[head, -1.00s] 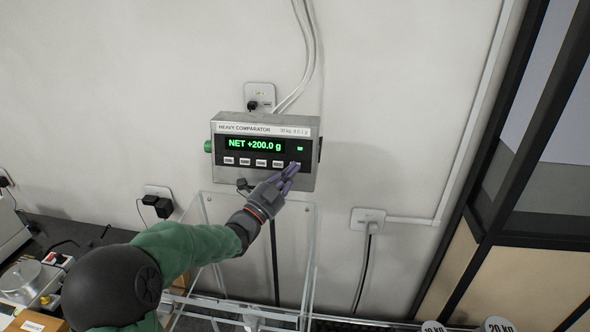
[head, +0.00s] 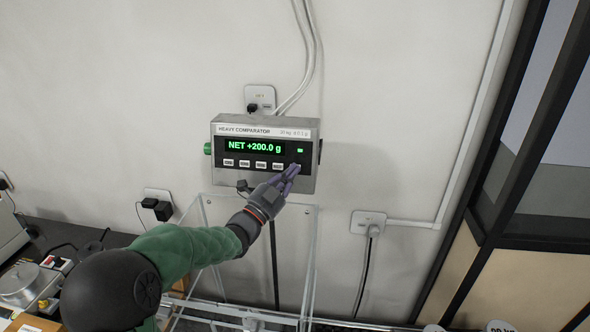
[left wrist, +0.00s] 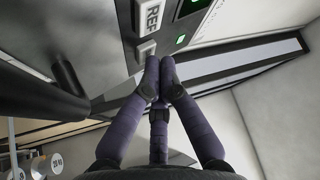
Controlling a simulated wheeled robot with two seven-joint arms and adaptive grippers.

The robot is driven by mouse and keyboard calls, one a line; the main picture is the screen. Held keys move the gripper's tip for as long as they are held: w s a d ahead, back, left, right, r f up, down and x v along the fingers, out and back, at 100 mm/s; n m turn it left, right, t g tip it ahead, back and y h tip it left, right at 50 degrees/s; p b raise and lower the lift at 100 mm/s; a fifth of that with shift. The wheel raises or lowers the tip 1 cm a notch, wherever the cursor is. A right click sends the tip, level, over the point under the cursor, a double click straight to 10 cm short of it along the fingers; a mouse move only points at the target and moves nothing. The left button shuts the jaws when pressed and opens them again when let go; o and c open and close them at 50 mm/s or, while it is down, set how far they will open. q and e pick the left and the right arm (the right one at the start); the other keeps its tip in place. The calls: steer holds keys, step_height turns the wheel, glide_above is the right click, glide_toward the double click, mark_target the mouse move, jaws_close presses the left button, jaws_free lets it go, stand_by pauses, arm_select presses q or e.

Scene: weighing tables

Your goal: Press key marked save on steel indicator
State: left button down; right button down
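The steel indicator (head: 220,178), labelled HEAVY COMPARATOR, is on the wall in the head view. Its green display (head: 254,147) reads NET +200.0 g. Below the display is a row of small light keys (head: 260,164); their lettering is too small to read there. My left gripper (head: 291,173) is at the right end of this row, and its fingers cover the last key. In the left wrist view its fingertips (left wrist: 160,72) are together and empty, close to a pale key (left wrist: 146,50) beside the REF key (left wrist: 150,16). I cannot tell whether they touch it. My right gripper is not in view.
A clear panelled enclosure (head: 312,255) stands below the indicator. Wall sockets (head: 368,221) with plugs and cables are around it. Balance equipment (head: 22,284) is at the lower left. Dark-framed panelling (head: 482,205) is at the right.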

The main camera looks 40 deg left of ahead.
arm_select(q)
steer(key=shift+w+a, duration=0.1)
steer(key=shift+w, duration=0.05)
stand_by(0.4)
steer(key=shift+b, duration=0.3)
steer(key=shift+s+d+b, duration=0.25)
steer(key=shift+s+b, duration=0.2)
steer(key=shift+s+d+r, duration=0.15)
steer(key=shift+s, duration=0.05)
steer(key=shift+s+d+r+b, duration=0.25)
steer(key=shift+s+d+b, duration=0.15)
steer(key=shift+s, duration=0.3)
steer(key=shift+s+d+r+b, duration=0.25)
steer(key=shift+s+d, duration=0.1)
steer(key=shift+s, duration=0.4)
steer(key=shift+s+d+r+b, duration=0.2)
steer(key=shift+s+d+b, duration=0.2)
steer(key=shift+s, duration=0.3)
steer(key=shift+f, duration=0.1)
